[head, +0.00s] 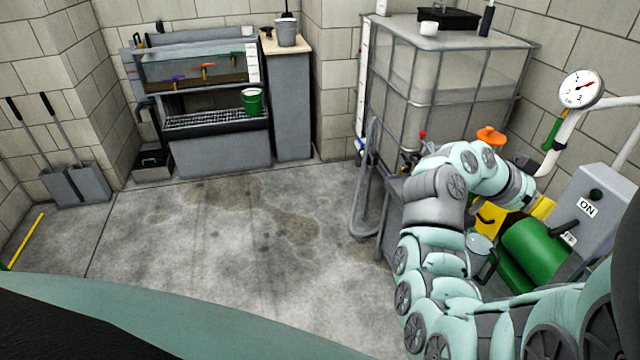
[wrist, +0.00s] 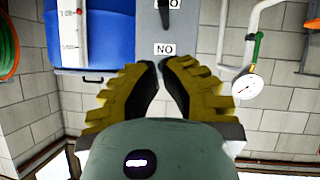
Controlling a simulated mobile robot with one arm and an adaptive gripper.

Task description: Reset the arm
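My arm reaches in from the lower right of the head view and bends over toward the right. My gripper (head: 543,207) is partly visible at its end, close to a green cylinder and a grey control box. In the wrist view my gripper (wrist: 159,64) shows two yellow ribbed fingers with dark inner pads.
The grey control box (head: 594,205) with an ON label and the green cylinder (head: 538,248) crowd the gripper. A pressure gauge (head: 580,89) hangs on white pipe above. A caged tank (head: 455,75) stands behind the arm.

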